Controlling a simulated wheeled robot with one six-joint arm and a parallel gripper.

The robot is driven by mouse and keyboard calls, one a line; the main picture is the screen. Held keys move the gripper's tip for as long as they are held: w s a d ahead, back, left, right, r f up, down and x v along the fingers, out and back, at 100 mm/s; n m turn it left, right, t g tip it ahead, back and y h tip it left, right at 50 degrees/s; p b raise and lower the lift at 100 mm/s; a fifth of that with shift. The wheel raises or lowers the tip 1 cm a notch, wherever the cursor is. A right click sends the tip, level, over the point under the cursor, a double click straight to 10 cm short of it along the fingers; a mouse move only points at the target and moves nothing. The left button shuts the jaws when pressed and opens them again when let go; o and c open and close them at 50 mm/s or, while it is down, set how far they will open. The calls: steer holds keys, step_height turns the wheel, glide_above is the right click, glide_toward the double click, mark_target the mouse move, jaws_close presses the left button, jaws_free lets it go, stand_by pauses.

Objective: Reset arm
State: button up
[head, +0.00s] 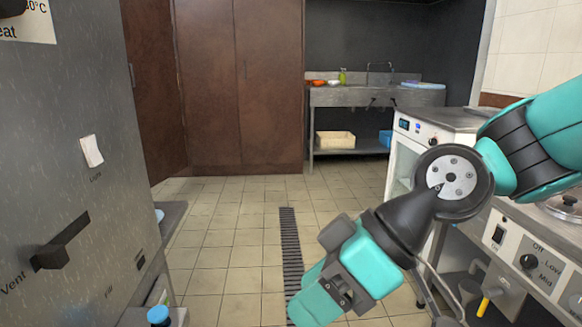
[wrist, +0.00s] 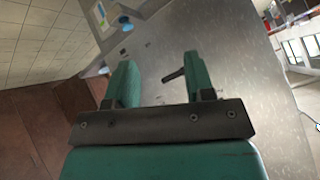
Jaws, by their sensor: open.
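My gripper (wrist: 160,75) shows in the wrist view with its two teal fingers apart and nothing between them. Beyond the fingers is the grey metal cabinet front with a dark lever handle. In the head view my teal and black arm reaches in from the right and bends down toward the lower middle. The fingertips are not clear in that view.
A grey steel cabinet (head: 60,130) with a black vent handle (head: 60,245) stands close on the left. A cooker with knobs (head: 528,262) is on the right. A sink counter (head: 360,97) stands at the back. The tiled floor (head: 225,240) between is clear, with a drain grate (head: 291,250).

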steer(key=s+d+f+m+h, duration=0.1)
steer(key=s+d+m+h, duration=0.45)
steer(key=d, duration=0.65)
step_height(320, 180, up, 24)
steer(key=p, duration=2.4)
steer(key=shift+s+d+m+t+y+p, duration=0.2)
steer(key=shift+m+t+y+p, duration=0.15)
steer(key=shift+m, duration=0.1)
steer(key=shift+c, duration=0.6)
steer(key=shift+a, duration=0.1)
